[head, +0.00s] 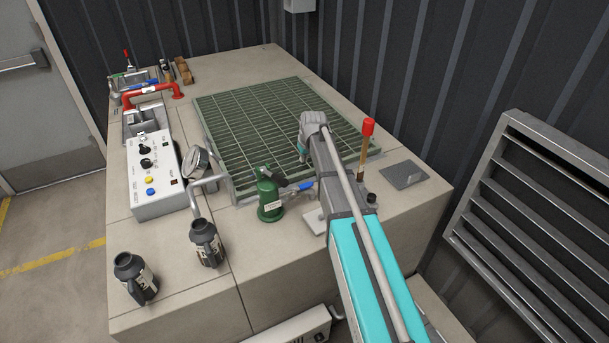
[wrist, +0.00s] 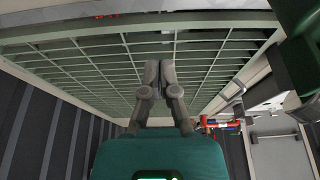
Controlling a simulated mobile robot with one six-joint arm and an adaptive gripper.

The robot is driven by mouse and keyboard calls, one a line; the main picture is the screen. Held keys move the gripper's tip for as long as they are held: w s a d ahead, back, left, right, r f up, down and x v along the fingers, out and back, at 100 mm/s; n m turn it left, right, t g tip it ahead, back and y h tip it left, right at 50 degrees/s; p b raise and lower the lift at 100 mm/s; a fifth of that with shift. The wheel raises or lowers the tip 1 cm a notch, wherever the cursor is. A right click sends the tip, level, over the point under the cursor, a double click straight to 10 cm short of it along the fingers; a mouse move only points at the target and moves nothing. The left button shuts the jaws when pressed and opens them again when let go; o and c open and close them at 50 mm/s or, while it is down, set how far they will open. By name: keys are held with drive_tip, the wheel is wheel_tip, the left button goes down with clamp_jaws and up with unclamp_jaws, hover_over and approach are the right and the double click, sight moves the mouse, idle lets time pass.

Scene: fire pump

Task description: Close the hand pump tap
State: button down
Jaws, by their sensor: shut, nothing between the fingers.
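A small blue lever handle (head: 301,187) sticks out to the right of a green bottle-shaped body (head: 269,196) with a pale label; it looks like the tap handle. A tall lever with a red grip (head: 367,128) stands upright to its right, its base partly hidden by my arm. My gripper (head: 303,150) is above the green grating, behind and apart from the blue handle. In the wrist view my gripper (wrist: 159,73) has its two fingers together with nothing between them. A dark green part (wrist: 296,72) shows at the upper right there.
The green grating (head: 250,120) fills the middle of the bench. A pressure gauge (head: 196,163) on a bent pipe, a control box (head: 154,172) and two black nozzles (head: 206,243) stand to the left. A grey plate (head: 404,174) lies at right. A louvred panel (head: 535,200) is beyond it.

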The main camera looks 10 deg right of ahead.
sight(303, 187)
drive_tip(key=shift+f, duration=0.2)
drive_tip(key=b+x, duration=0.9)
drive_tip(key=shift+w+f, duration=0.15)
drive_tip(key=shift+f, duration=0.1)
drive_tip(key=shift+f+b, duration=0.2)
drive_tip(key=shift+b, duration=0.15)
drive_tip(key=shift+s+d+r, duration=0.1)
drive_tip(key=shift+s+d, duration=0.15)
drive_tip(key=shift+s, duration=0.7)
drive_tip(key=shift+s+d+r, duration=0.1)
drive_tip(key=shift+s+d, duration=0.15)
drive_tip(key=shift+s, duration=0.75)
drive_tip(key=shift+d, duration=0.15)
drive_tip(key=shift+d, duration=0.1)
drive_tip(key=shift+s, duration=0.1)
